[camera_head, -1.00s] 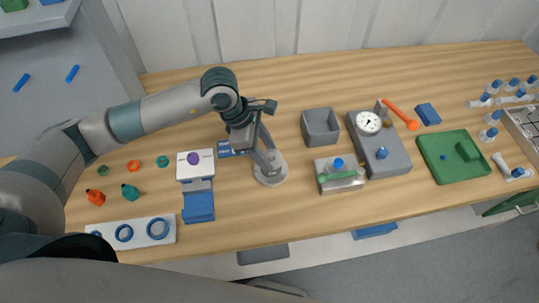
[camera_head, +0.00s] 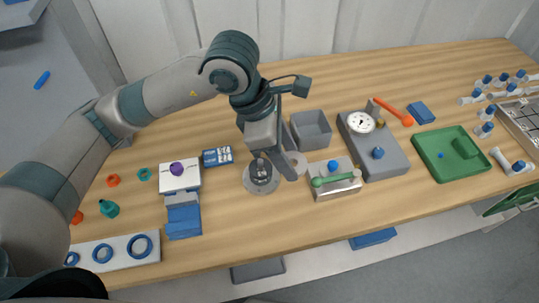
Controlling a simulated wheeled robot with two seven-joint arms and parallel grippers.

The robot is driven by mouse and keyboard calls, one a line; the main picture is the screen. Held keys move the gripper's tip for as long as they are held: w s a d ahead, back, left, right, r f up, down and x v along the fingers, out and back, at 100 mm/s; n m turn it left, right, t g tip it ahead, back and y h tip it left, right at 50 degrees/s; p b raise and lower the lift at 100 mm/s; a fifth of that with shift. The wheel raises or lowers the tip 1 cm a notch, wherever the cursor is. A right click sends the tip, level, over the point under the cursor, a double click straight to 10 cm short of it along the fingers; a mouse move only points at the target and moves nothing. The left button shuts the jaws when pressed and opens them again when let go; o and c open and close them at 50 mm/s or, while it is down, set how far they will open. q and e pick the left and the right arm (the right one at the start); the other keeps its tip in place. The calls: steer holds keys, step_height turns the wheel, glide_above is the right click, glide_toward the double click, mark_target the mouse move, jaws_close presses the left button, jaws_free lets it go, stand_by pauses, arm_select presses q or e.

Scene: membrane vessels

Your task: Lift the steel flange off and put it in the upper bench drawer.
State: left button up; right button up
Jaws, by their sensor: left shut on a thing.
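My left gripper (camera_head: 286,174) is shut on a pale disc (camera_head: 299,161), apparently the steel flange, mostly hidden behind a finger. It is right of the round steel vessel base (camera_head: 261,189), whose dark centre now shows. Whether the disc is clear of the bench in height is hard to tell. A green panel with a metal handle (camera_head: 510,204) shows below the bench's right front edge; I cannot tell whether it is the upper drawer. My right gripper is not in view.
A grey bin (camera_head: 312,142) and a steel block with a green handle (camera_head: 336,190) stand close to the gripper's right. Beyond are a gauge block (camera_head: 393,160) and green tray (camera_head: 479,168). A blue-and-white card (camera_head: 217,157) lies left of the base. The bench's front middle is clear.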

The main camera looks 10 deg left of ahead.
mark_target(305, 169)
arm_select(q)
steer(key=shift+s+d+r, duration=0.35)
steer(key=shift+d+r, duration=0.05)
steer(key=shift+d, duration=0.15)
steer(key=shift+s+d+r, duration=0.3)
steer(key=shift+d+r, duration=0.05)
steer(key=shift+d, duration=0.15)
steer(key=shift+r, duration=0.15)
steer(key=shift+r, duration=1.35)
